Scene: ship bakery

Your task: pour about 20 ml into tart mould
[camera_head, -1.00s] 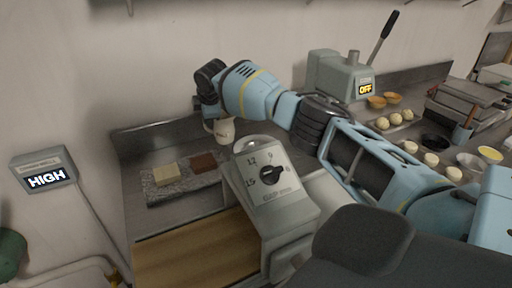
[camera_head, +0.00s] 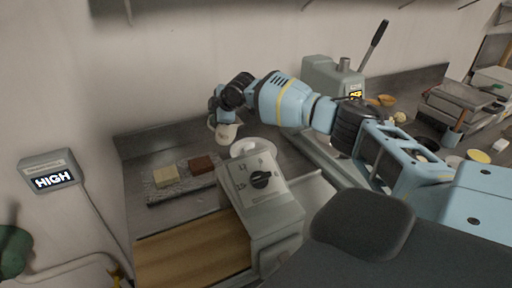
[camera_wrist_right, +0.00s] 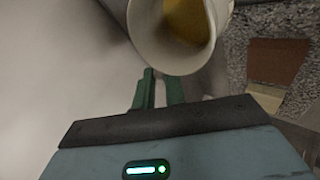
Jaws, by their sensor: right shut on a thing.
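My right gripper (camera_head: 217,112) is shut on a cream-coloured jug (camera_head: 226,132), above the counter near the back wall. In the right wrist view the gripper's green fingers (camera_wrist_right: 159,92) meet the jug's near side. The jug's open mouth shows yellow contents (camera_wrist_right: 185,20) inside. The jug looks tilted. A white round dish (camera_head: 240,148) sits partly hidden behind the dial machine, below and right of the jug; I cannot tell whether it is the tart mould. No stream of liquid shows. My left gripper is not in view.
A dial machine (camera_head: 262,182) stands in front of the dish. A speckled board (camera_head: 183,185) carries a pale block (camera_head: 166,177) and a brown block (camera_head: 201,165). A lever machine (camera_head: 330,82) stands at the back right. A wall display (camera_head: 50,172) reads HIGH.

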